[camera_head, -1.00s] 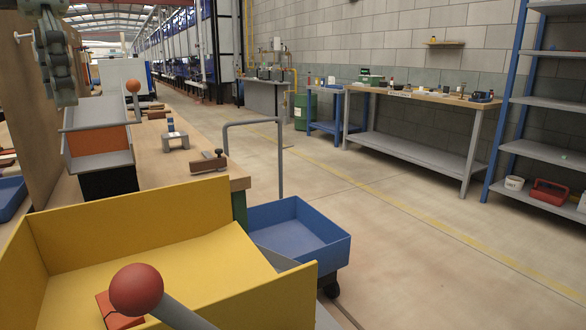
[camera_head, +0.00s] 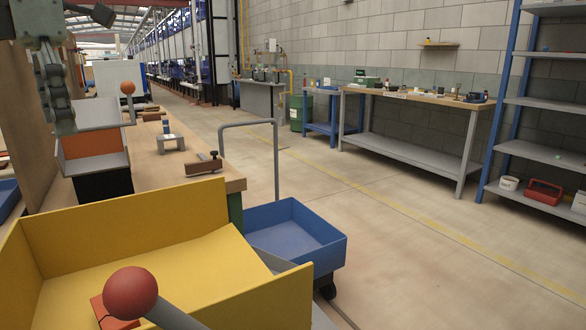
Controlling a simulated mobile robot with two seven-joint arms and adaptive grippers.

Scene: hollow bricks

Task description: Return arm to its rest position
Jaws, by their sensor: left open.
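My left gripper (camera_head: 58,122) hangs at the upper left, fingers pointing down. It is open, and I see nothing between its fingers. It shows in front of a brown upright panel (camera_head: 42,160), beside a grey tray box with an orange front (camera_head: 95,145). The yellow bin (camera_head: 130,225) fills the lower left, well below the gripper in the picture. An orange brick (camera_head: 104,312) lies in it, partly hidden by a red ball knob (camera_head: 131,293) on a grey lever. My right gripper is not in view.
A wooden bench (camera_head: 160,175) holds a small grey fixture (camera_head: 170,143) and a brown clamp block (camera_head: 204,164). A blue cart tray (camera_head: 290,240) stands to the right of the yellow bin. A long table (camera_head: 415,97) and shelves (camera_head: 540,105) line the wall. The floor between is clear.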

